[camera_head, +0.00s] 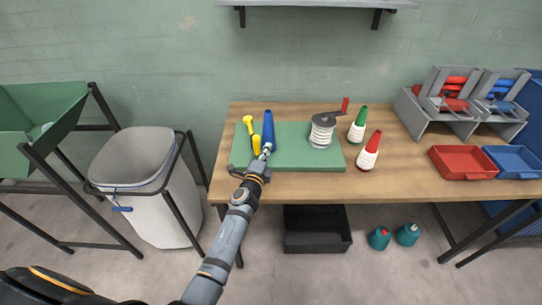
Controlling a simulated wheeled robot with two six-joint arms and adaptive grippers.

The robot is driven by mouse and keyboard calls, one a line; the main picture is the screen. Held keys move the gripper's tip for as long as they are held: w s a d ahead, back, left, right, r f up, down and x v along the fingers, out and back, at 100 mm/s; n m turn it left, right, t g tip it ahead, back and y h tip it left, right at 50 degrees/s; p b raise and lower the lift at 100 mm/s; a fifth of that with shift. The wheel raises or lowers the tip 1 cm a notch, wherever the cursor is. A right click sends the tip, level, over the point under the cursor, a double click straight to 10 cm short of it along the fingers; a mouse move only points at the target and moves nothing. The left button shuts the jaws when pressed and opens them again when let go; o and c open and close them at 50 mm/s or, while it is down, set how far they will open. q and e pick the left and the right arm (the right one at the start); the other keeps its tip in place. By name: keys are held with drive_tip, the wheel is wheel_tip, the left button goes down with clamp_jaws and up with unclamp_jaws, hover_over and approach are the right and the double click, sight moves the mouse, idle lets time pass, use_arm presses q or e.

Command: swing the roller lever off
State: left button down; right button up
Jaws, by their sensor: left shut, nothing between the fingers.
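My left gripper (265,153) reaches in over the front part of a green board (295,147) on the table, shut and empty. A blue upright cylinder (268,130) stands just beyond its fingertips; I cannot tell whether they touch. A yellow knobbed piece (248,124) and a second yellow piece (256,144) are just left of the cylinder. To the right on the board, a white ribbed spool (321,136) has a dark crank on top with a red handle (345,104). I cannot tell which part is the roller lever. My right gripper is not in view.
Green-topped (360,117) and red-topped (370,142) white cones stand right of the board. Grey frames (438,102) with red and blue rollers, a red tray (463,177) and a blue tray (510,158) are at the right. A grey bin (133,158) stands left of the wooden table (400,180).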

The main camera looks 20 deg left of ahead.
use_arm(q)
drive_tip(key=shift+s+a+r, duration=0.1)
drive_tip(key=shift+s+a, duration=0.1)
drive_tip(key=shift+a, duration=0.25)
drive_tip(key=shift+s+a+r, duration=0.1)
drive_tip(key=shift+s+a, duration=0.1)
drive_tip(key=shift+a, duration=0.2)
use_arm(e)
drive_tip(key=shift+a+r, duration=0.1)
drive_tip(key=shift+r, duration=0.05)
use_arm(q)
drive_tip(key=shift+a, duration=0.1)
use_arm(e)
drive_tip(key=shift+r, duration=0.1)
